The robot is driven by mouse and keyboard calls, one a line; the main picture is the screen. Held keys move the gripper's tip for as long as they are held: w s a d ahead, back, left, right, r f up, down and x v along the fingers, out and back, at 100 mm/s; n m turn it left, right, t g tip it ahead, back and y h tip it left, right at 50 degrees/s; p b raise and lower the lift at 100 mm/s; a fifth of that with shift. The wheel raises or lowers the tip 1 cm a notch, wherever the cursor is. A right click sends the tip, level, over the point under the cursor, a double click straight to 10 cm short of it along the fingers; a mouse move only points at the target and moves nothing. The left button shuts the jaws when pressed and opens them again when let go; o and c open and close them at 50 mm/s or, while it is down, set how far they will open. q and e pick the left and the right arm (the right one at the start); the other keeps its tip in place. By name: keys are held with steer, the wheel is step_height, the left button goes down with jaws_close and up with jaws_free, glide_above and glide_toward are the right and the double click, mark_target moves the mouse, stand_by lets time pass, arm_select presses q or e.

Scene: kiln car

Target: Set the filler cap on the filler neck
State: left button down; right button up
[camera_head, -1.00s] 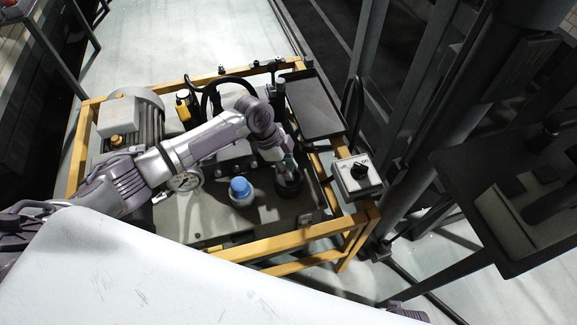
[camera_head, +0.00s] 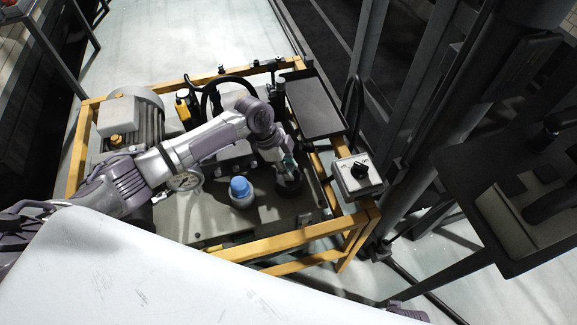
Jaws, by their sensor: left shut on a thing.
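My left gripper (camera_head: 288,165) reaches in over the power unit, pointing down, with its fingers shut at a dark round piece (camera_head: 289,186) that looks like the filler cap. The fingers and wrist cover part of it. The filler neck cannot be made out separately; it may be hidden under the dark piece, and I cannot tell whether the two touch.
A yellow frame (camera_head: 285,243) surrounds the unit. A motor (camera_head: 140,118) stands at its left, with a gauge (camera_head: 186,181) under my arm. A dark empty tray (camera_head: 316,105) is at back right, and a switch box (camera_head: 357,177) is on the right corner.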

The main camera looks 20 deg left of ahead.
arm_select(q)
jaws_free()
stand_by(0.6)
stand_by(0.5)
